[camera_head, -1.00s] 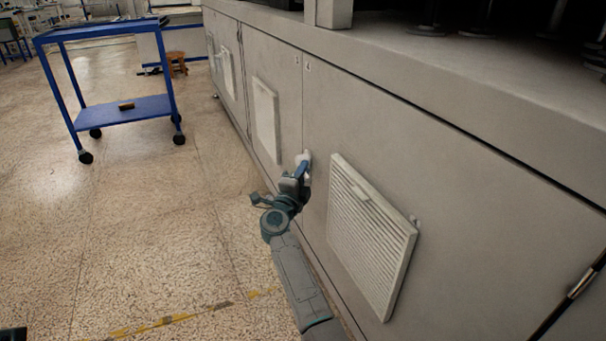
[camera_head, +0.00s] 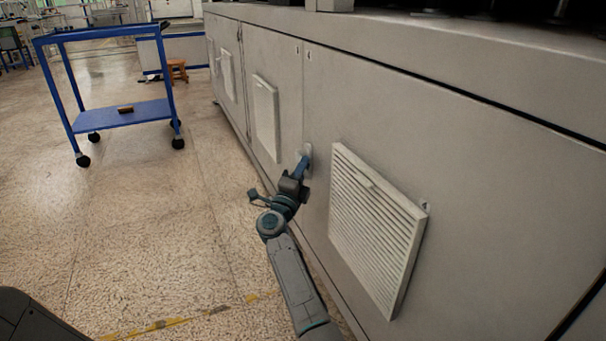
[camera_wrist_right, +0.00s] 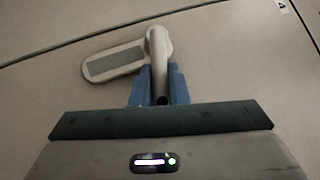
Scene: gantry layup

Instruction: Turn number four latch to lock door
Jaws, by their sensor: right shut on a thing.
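The number four latch (camera_head: 307,150) is a small pale fitting on the grey cabinet door (camera_head: 385,125), near the door's left edge. My right gripper (camera_head: 302,166) is at the latch. In the right wrist view, the blue fingers of my right gripper (camera_wrist_right: 159,88) are shut on the latch's handle (camera_wrist_right: 158,60), one on each side. The latch's rounded plate (camera_wrist_right: 112,63), with a grey strip, points left from the handle's top end. A "4" label (camera_wrist_right: 282,5) is at the upper right. My left gripper is out of view.
A slatted vent panel (camera_head: 374,230) stands out from the door right of my right arm. Another vent (camera_head: 266,118) is on the neighbouring door. A blue cart (camera_head: 124,113) stands at the left. The floor between is clear.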

